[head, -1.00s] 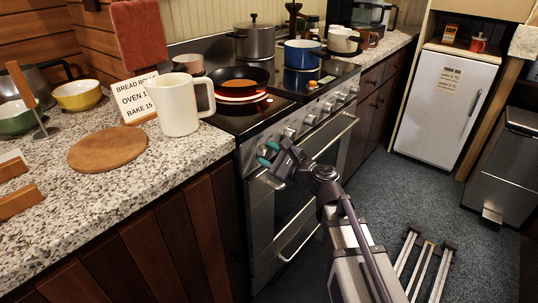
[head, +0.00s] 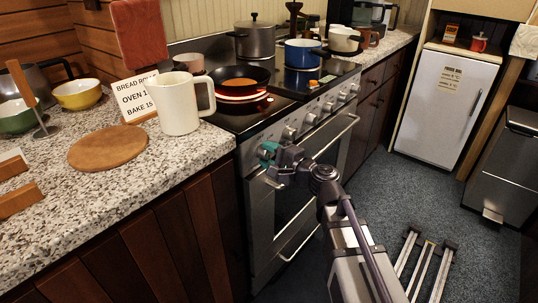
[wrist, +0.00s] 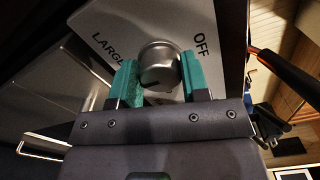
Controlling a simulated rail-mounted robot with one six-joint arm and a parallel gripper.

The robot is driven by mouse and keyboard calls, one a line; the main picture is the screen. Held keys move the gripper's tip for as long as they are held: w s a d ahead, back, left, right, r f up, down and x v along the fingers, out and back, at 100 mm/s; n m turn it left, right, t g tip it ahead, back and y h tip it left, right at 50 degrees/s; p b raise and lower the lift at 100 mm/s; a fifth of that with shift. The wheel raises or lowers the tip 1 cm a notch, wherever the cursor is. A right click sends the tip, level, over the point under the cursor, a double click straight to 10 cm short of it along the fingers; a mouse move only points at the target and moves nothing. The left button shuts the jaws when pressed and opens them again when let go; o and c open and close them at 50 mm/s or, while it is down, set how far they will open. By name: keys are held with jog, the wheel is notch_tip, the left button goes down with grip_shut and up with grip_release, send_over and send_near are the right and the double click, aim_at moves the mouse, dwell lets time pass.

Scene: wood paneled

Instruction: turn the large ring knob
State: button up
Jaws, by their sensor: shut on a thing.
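The large ring knob (wrist: 158,64) is a round metal knob on the pale control panel (wrist: 135,22), with "OFF" at its upper right and the partly covered word "LARGE" at its left. My gripper (wrist: 160,80) is shut on it, one teal finger on each side. In the head view my gripper (head: 268,154) is at the near left end of the stove's knob row and hides this knob. Other metal knobs (head: 290,132) run along the stove front to the right.
The oven handle bar (head: 318,142) runs just below the knobs. A dark pan (head: 241,78) sits on a red-glowing burner above my gripper. A white pitcher (head: 177,103) stands on the counter near the stove.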

dwell(0.4)
jog(key=o, duration=0.9)
jog(key=shift+o, duration=0.2)
jog(key=v, duration=1.1)
jog(key=shift+a, duration=0.1)
